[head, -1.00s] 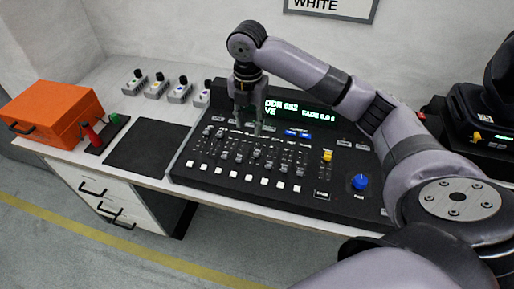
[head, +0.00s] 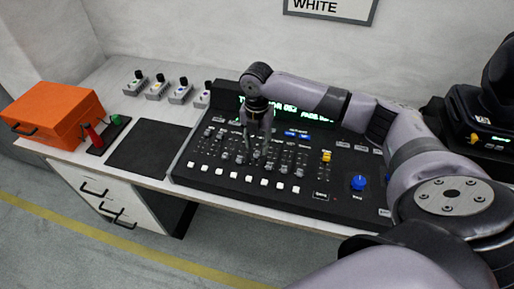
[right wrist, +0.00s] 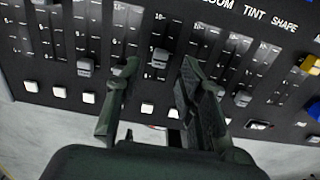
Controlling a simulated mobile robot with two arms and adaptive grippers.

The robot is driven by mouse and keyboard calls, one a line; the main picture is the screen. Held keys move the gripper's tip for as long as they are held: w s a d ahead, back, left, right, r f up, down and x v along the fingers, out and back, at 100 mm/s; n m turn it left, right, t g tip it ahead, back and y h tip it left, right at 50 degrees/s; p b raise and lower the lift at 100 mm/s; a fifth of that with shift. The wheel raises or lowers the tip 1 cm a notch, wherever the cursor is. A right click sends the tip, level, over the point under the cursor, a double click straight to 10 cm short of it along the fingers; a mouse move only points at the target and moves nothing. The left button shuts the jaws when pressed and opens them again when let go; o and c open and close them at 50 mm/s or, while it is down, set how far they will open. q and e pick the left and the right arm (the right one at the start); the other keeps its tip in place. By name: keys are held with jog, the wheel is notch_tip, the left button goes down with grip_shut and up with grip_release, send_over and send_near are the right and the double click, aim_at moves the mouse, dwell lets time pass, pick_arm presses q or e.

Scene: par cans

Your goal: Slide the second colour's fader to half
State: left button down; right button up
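The black lighting console (head: 230,182) lies on the table with a bank of grey-capped faders and a row of white buttons in front of it. My right gripper (head: 255,155) is down over the middle of the fader bank. In the right wrist view my right gripper (right wrist: 157,68) is open, its two fingers apart. A grey fader cap (right wrist: 160,57) shows between the fingers, apart from both. Another fader cap (right wrist: 85,67) is left of the left finger, and one more (right wrist: 242,98) is right of the right finger. Which fader is the second colour's cannot be read. My left gripper is out of view.
A black mat (head: 148,149), an orange case (head: 52,114) and several small boxes (head: 157,87) are to the left. A black fixture (head: 470,120) stands at right.

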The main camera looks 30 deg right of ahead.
aim_at(257, 153)
jog(key=shift+f, duration=1.8)
jog(key=shift+c, duration=0.5)
grip_shut()
